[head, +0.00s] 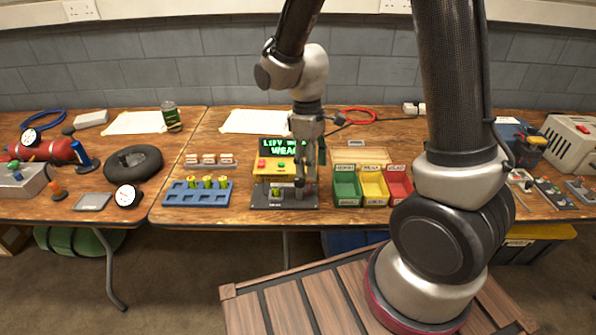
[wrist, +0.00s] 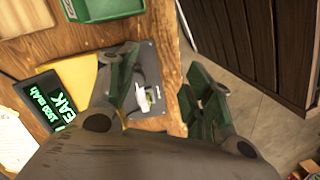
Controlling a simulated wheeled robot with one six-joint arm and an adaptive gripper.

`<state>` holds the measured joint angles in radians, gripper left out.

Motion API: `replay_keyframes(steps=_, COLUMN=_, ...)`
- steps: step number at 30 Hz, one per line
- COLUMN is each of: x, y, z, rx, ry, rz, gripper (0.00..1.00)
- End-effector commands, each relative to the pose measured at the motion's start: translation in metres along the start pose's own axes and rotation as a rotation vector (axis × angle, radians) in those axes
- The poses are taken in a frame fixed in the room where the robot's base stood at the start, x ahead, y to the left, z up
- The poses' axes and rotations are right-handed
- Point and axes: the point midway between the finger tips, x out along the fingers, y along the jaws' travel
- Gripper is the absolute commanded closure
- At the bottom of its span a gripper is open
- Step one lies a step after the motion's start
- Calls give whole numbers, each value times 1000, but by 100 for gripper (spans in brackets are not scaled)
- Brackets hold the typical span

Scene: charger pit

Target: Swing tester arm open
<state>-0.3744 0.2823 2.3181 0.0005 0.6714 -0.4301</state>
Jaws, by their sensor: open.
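The tester (head: 285,174) stands near the table's front edge, with a yellow body, red and green buttons, a dark base and a screen (head: 275,150) with green text including "WEAK". Its base plate (wrist: 155,70) shows in the wrist view, with a small battery in a pale holder (wrist: 146,98) on it. The yellow body (wrist: 72,82) is partly hidden by my left finger. My gripper (wrist: 168,75) is open and empty, its fingers apart over the plate's edge. In the head view, my gripper (head: 310,150) hangs over the tester's right side. I cannot clearly make out the tester arm.
A blue rack (head: 197,198) with several batteries is left of the tester. Green (head: 347,203), yellow (head: 376,201) and red (head: 399,198) bins stand close on its right.

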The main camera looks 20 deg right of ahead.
Motion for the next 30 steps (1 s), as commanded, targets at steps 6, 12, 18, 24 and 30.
replay_keyframes(steps=6, x=-4, y=18, z=-37, rx=-226, ry=111, rz=67, gripper=49)
replay_keyframes(steps=12, x=18, y=19, z=-39, rx=-252, ry=108, rz=67, gripper=49)
replay_keyframes(steps=18, x=52, y=20, z=-42, rx=-251, ry=107, rz=67, gripper=49)
replay_keyframes(steps=24, x=70, y=22, z=-45, rx=-250, ry=109, rz=68, gripper=49)
replay_keyframes(steps=30, x=72, y=22, z=-46, rx=-250, ry=111, rz=69, gripper=49)
